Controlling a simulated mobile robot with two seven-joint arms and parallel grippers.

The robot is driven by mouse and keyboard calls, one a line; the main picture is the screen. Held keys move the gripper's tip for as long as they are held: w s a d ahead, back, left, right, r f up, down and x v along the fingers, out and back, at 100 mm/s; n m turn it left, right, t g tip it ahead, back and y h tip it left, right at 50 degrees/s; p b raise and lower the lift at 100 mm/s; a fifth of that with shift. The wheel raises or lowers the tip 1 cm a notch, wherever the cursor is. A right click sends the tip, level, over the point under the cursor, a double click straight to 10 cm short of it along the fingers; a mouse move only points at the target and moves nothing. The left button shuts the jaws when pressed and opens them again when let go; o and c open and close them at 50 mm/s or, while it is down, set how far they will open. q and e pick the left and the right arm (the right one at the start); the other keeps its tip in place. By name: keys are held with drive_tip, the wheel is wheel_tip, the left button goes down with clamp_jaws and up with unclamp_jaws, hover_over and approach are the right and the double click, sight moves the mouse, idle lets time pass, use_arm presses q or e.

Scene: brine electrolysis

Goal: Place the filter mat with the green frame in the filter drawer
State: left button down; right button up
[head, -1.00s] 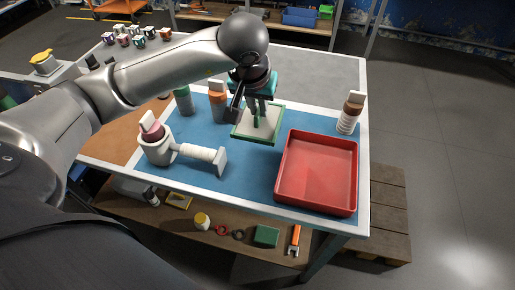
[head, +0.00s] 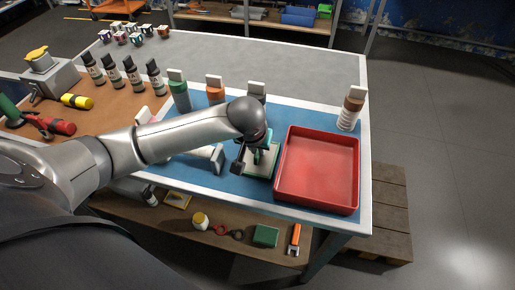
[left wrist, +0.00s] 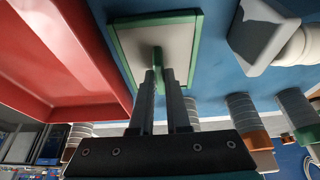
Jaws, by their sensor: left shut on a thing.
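The filter mat (head: 269,165) has a green frame and a pale middle. It is beside the left wall of the red tray (head: 318,170), over the blue table surface. I cannot tell whether it touches the table. In the left wrist view the mat (left wrist: 185,45) shows a green grip tab at its middle. My left gripper (left wrist: 158,75) is shut on this tab; in the head view my gripper (head: 256,155) partly hides the mat. The red tray is open and empty; it may be the filter drawer, but I cannot tell. My right gripper is not in view.
A white holder (head: 217,160) lies just left of the mat, partly behind my arm. A brown-topped bottle (head: 349,110) stands behind the tray. The grey rear tabletop is mostly clear.

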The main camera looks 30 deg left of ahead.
use_arm(q)
drive_tip(key=shift+f, duration=0.1)
drive_tip(key=c, duration=0.9)
unclamp_jaws()
